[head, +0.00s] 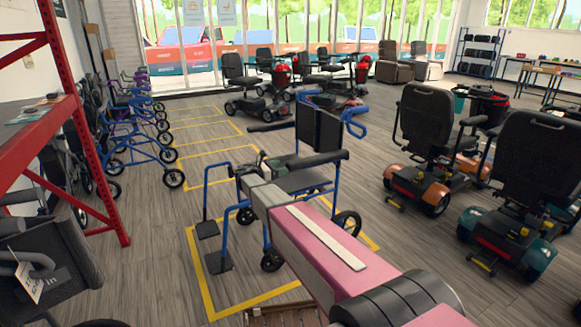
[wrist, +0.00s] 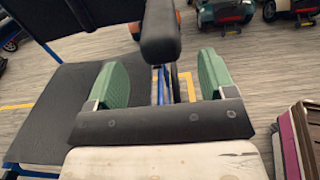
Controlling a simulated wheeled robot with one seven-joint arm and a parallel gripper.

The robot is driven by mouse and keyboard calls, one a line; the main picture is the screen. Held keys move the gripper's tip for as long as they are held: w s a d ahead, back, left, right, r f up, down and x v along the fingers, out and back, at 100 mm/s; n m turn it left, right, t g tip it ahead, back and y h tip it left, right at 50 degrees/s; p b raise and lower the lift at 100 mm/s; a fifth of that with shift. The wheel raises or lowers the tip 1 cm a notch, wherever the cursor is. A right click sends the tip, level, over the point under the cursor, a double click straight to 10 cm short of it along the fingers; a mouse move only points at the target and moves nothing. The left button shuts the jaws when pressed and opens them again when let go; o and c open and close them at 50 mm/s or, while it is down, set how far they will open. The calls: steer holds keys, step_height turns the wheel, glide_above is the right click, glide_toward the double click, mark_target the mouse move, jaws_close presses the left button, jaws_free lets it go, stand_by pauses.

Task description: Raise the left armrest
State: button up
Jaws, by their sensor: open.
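A wheelchair with a blue frame, black backrest (head: 316,128) and dark seat (head: 303,181) stands in the middle of the head view, footrests toward the lower left. Its left armrest, a black pad (head: 318,160), is on the picture-right side and lies level. In the wrist view the pad's rounded front end (wrist: 160,38) shows straight ahead, in line with the gap between my green fingers. My gripper (wrist: 162,62) is open, with a finger on either side of that line. I cannot tell whether the fingers touch the pad. In the head view my gripper (head: 250,168) is partly hidden by my arm.
Mobility scooters (head: 428,135) stand close together on the right. Blue rollators (head: 138,130) line the left behind a red shelf rack (head: 95,150). A dark chair (head: 45,265) is at lower left. Yellow floor lines (head: 200,275) surround the wheelchair, with bare floor on its left.

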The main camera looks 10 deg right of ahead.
mark_target(291, 165)
steer(key=x, duration=0.5)
steer(key=shift+w+d, duration=0.15)
steer(key=shift+d, duration=0.2)
